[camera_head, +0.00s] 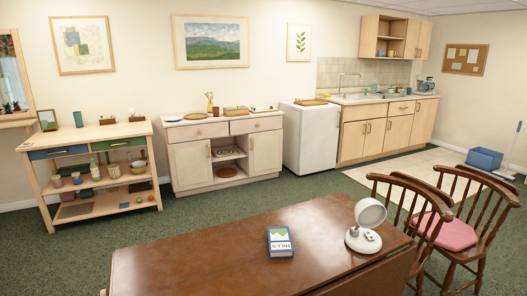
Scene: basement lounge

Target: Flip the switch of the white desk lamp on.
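The white desk lamp (352,241) stands upright on the dark brown wooden table (200,255), near its right side. Its round head is tilted, with a pale grey face, above a round white base. A small dark detail shows on the right part of the base; it is too small to tell whether it is the switch or how it is set. I see no clear glow from the lamp. My gripper is not in view.
A blue book (280,241) lies on the table left of the lamp. Two wooden chairs (478,200) stand close to the table's right side, one with a pink cushion (447,233). Green carpet (240,196) is clear between the table and the cabinets (189,165).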

